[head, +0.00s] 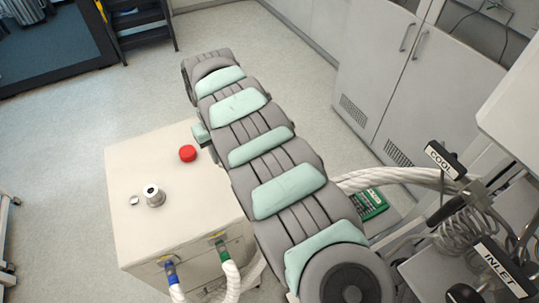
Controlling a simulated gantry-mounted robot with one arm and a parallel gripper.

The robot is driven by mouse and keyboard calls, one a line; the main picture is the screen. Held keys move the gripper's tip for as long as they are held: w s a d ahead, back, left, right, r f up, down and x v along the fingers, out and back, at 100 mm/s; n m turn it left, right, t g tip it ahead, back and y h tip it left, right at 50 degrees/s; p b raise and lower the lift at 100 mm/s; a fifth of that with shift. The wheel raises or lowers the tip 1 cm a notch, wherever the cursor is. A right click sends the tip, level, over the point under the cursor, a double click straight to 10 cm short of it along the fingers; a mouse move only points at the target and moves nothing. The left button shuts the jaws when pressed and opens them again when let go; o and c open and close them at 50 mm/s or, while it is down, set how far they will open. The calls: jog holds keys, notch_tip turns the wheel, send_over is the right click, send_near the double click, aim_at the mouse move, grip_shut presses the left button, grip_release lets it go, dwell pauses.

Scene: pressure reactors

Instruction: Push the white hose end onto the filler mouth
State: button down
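A short metal neck (154,196) with a dark opening stands upright on top of the white box (125,230); it looks like the filler mouth. Nothing sits on it. White hoses run at the box's front: one has a blue collar (171,273), another a green collar (221,250), and both meet the front face. Thick white hose (400,175) also runs behind my arm toward the right. I cannot tell which is the hose end for the filler mouth; no free end shows. My grey, green-padded arm crosses the middle, and my gripper is not in view.
A red cap (187,153) and a small pale piece (134,200) lie on the box top. Right are racks with COOL (441,159) and INLET (500,268) labels, and coiled tubing. Floor left is clear.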

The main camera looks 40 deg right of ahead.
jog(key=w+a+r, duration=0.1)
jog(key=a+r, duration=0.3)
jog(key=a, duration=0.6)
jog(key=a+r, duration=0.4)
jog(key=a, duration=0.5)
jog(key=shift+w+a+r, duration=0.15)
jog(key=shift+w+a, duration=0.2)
